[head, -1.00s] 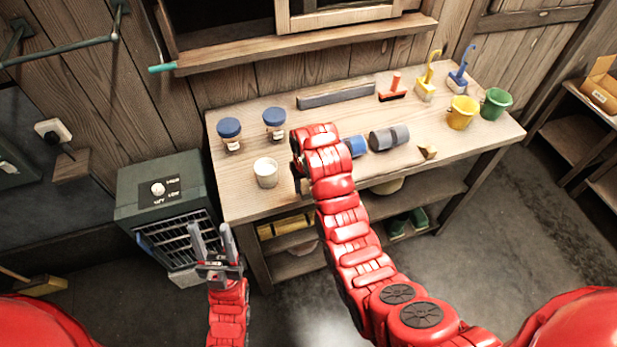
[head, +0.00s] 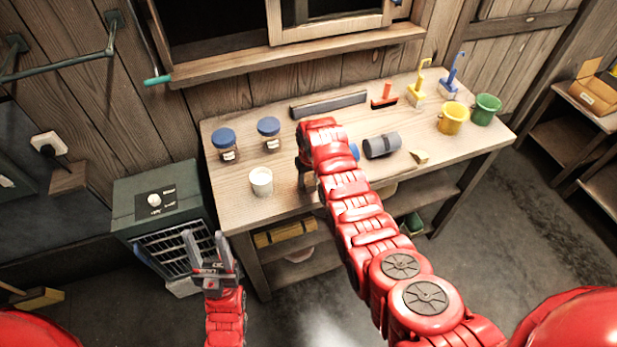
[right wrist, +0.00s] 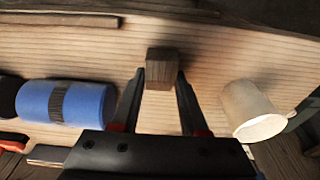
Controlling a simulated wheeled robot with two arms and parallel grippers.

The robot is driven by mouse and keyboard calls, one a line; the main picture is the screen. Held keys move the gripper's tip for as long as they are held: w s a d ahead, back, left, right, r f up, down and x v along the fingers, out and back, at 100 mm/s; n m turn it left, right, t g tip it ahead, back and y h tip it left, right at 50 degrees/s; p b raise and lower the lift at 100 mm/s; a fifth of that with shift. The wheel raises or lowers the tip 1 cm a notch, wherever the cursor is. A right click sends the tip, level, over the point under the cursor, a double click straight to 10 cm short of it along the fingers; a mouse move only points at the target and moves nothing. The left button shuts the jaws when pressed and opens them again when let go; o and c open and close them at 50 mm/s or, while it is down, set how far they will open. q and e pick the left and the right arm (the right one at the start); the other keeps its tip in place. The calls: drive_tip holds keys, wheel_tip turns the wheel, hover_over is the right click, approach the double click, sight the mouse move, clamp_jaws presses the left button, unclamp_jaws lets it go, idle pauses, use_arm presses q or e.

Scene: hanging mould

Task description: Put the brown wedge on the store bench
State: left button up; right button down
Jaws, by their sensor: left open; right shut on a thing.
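My right gripper (right wrist: 160,80) is shut on the brown wedge (right wrist: 161,68), a dark brown block between its fingertips. In the head view my right arm reaches over the wooden bench (head: 235,200), with its gripper (head: 307,182) pointing down between the white cup and the blue roll. My arm partly hides the gripper and wedge there. I cannot tell whether the wedge touches the bench top. My left gripper (head: 210,250) is open and empty, in front of the green heater at the bench's left end. A second bench (head: 568,130) stands at the far right.
On the bench are the white cup (head: 261,181), blue-lidded jars (head: 269,135), a blue roll (right wrist: 68,102), a grey roll (head: 382,145), a pale wedge (head: 419,157), and yellow (head: 452,118) and green (head: 485,109) buckets. The green heater (head: 165,215) stands left of it.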

drive_tip(key=shift+f, duration=0.6)
drive_tip(key=shift+f, duration=0.2)
drive_tip(key=shift+c, duration=2.1)
unclamp_jaws()
drive_tip(key=shift+r, duration=0.1)
